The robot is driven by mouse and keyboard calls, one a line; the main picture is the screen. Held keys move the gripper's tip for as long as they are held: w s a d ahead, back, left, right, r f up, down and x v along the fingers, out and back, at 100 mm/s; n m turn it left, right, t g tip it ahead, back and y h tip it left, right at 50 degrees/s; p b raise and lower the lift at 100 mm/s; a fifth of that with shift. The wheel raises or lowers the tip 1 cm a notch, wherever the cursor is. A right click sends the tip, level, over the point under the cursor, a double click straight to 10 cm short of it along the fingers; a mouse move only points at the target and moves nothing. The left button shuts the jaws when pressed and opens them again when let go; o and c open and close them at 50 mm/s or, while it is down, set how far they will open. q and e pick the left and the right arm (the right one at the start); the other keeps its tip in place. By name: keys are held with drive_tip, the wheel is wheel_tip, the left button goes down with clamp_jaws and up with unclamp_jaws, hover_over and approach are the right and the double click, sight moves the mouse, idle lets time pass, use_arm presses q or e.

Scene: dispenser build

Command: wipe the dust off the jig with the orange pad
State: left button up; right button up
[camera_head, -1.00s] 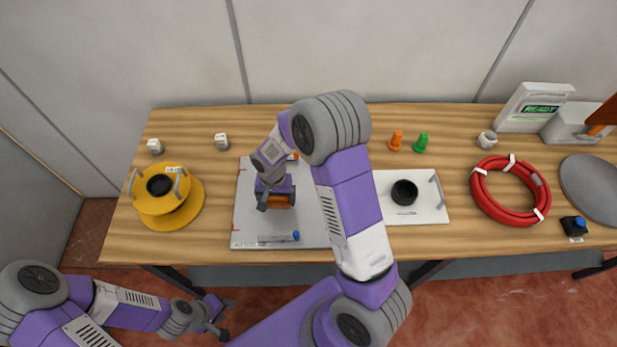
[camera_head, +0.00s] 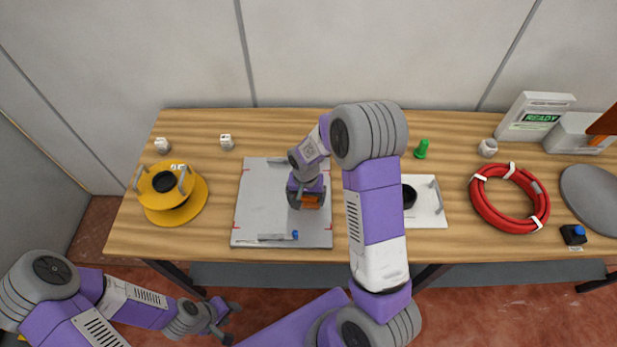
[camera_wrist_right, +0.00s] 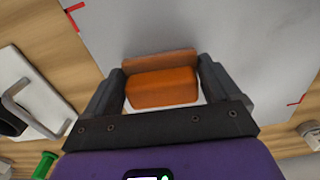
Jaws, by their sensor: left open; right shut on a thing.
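The jig (camera_head: 262,205) is a flat grey plate with red corner marks, lying on the wooden table; it also fills much of the right wrist view (camera_wrist_right: 230,35). My right gripper (camera_head: 308,197) is over the right half of the jig and shut on the orange pad (camera_head: 310,202). In the right wrist view the pad (camera_wrist_right: 161,87) sits between the two fingers, low over the plate; I cannot tell if it touches. No dust is clear on the visible plate. My left gripper (camera_head: 228,322) is open and empty, in front of the table's edge at lower left.
A yellow spool (camera_head: 168,192) stands left of the jig. A white tray (camera_head: 430,212) with a black cup (camera_head: 408,196) is to the right, partly behind my right arm. A red hose coil (camera_head: 510,193) and a green piece (camera_head: 421,149) lie further right.

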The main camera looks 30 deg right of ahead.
wheel_tip(320, 180, up, 2)
drive_tip(key=shift+w+r+p, duration=0.1)
drive_tip(key=shift+r+p, duration=0.15)
drive_tip(key=shift+p, duration=0.05)
drive_tip(key=shift+a+r+p, duration=0.1)
drive_tip(key=shift+r+p, duration=1.95)
drive_tip(key=shift+r, duration=0.7)
